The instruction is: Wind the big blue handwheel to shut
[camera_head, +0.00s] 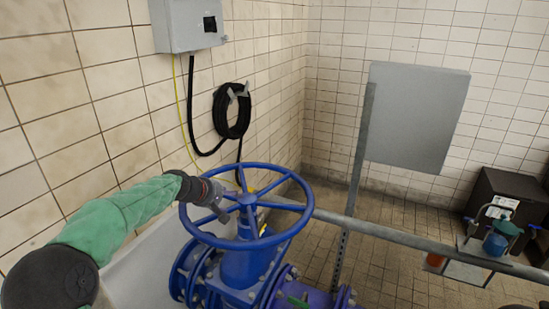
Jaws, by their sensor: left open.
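The big blue handwheel (248,199) lies roughly level on top of a blue valve (243,268), with spokes running from its hub to the rim. My left arm, in a green sleeve, reaches in from the left. My left gripper (224,205) is open at the left rear part of the wheel, over the rim and near a spoke. Its fingers are small and partly overlap the wheel, so I cannot tell whether they touch it. My right gripper is not in view.
A grey pipe rail (400,236) runs behind the wheel to the right, beside an upright post with a grey panel (415,115). A grey box (188,25) and coiled black hose (231,112) hang on the left wall. Dark equipment (507,205) stands at right. Tiled floor shows behind the rail.

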